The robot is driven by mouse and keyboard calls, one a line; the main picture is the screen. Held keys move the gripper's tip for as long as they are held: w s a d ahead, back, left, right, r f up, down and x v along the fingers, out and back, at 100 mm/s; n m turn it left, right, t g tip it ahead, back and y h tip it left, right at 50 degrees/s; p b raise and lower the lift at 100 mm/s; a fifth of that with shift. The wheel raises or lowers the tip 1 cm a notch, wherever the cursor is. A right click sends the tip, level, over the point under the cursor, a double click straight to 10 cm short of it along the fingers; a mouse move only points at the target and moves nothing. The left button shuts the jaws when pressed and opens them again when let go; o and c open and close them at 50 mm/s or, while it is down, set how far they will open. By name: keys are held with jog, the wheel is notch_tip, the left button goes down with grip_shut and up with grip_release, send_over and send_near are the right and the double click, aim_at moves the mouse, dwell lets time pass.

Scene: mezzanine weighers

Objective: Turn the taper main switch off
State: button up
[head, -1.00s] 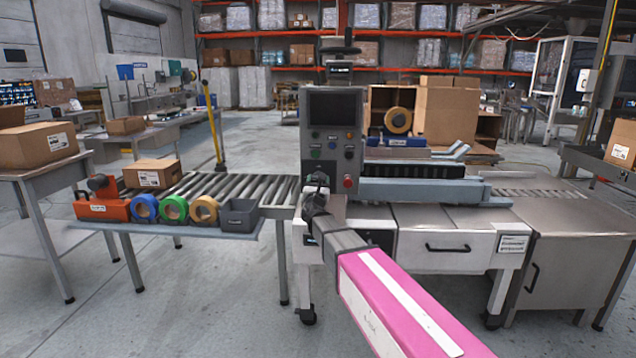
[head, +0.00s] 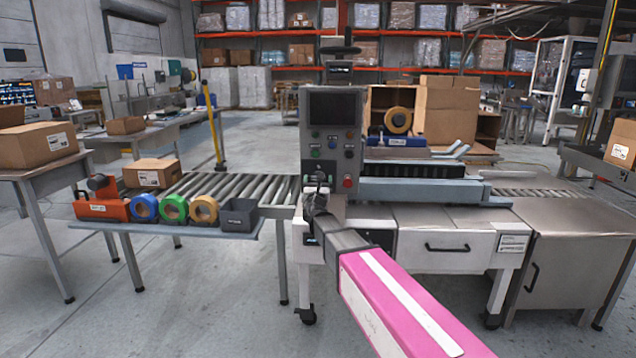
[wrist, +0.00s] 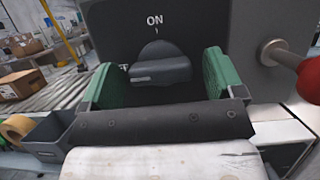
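The taper main switch (wrist: 160,64) is a dark grey rotary knob on the dark control panel (wrist: 112,32), below white lettering "ON". A pale mark shows at the knob's lower left. My gripper (wrist: 166,82) is open, with one green pad on each side of the knob. A gap shows at the right pad; contact at the left pad I cannot tell. In the head view my gripper (head: 317,184) is at the lower left of the taper's control panel (head: 335,108), and the switch is hidden behind it.
A red stop button (wrist: 309,80) on a metal stem sticks out close to the right pad. A grey bin (wrist: 45,138) and a roller conveyor (wrist: 55,92) lie to the left. The taper's blue side rail (head: 420,191) runs to the right of the panel.

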jog(key=shift+s, duration=0.1)
jog(key=v, duration=1)
jog(key=shift+s+f, duration=0.2)
jog(key=shift+s, duration=0.05)
jog(key=s+d+f+m+g+h, duration=0.3)
jog(key=d+f+m+g, duration=0.15)
jog(key=d+m, duration=0.35)
jog(key=s+d+f+m+g+h, duration=0.35)
jog(key=d+f+m, duration=0.3)
jog(key=d, duration=0.25)
jog(key=s+d+f+m+g+h, duration=0.25)
jog(key=d+f+m+g, duration=0.25)
jog(key=d+m, duration=0.35)
jog(key=s+a+f+m+g+y, duration=0.1)
jog(key=s+f+m+g+y, duration=0.8)
jog(key=s+f+m, duration=0.3)
jog(key=s, duration=0.3)
jog(key=shift+s+a+m+y, duration=0.2)
jog(key=shift+a+m+y, duration=0.2)
